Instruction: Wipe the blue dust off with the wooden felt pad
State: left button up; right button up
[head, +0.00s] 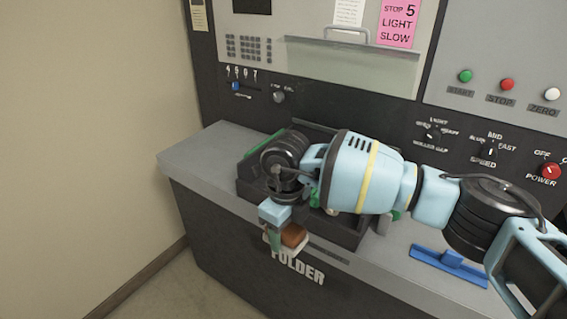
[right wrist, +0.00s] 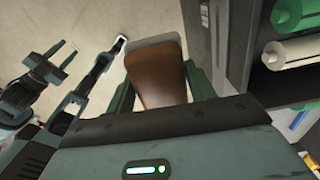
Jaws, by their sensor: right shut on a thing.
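My right gripper (head: 274,232) hangs in front of the counter's front edge, above the word FOLDER. It is shut on the wooden felt pad (head: 294,236), a brown wooden block with a pale underside. In the right wrist view the pad (right wrist: 158,75) sits between the two green fingers, its pale felt end pointing away from the palm. The pad appears clear of the counter and the machine front. I see no blue dust in either view; my right arm covers part of the counter. My left gripper does not show in the head view.
A dark tray (head: 250,188) with green and white rollers stands on the grey counter (head: 205,150), partly behind my arm. A blue tool (head: 448,262) lies on the counter at right. The panel behind has knobs and buttons. The counter's left end is clear.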

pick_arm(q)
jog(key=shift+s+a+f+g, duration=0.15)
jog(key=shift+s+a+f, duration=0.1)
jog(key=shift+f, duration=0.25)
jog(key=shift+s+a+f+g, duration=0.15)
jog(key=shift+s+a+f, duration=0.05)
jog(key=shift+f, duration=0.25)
pick_arm(e)
jog(key=s+d+n, duration=0.4)
jog(key=d+n, duration=0.6)
jog(key=n, duration=0.2)
jog(key=s+d+n, duration=0.5)
jog(key=d+n, duration=0.6)
jog(key=n, duration=0.2)
jog(key=shift+s+f, duration=0.15)
jog(key=shift+f, duration=0.2)
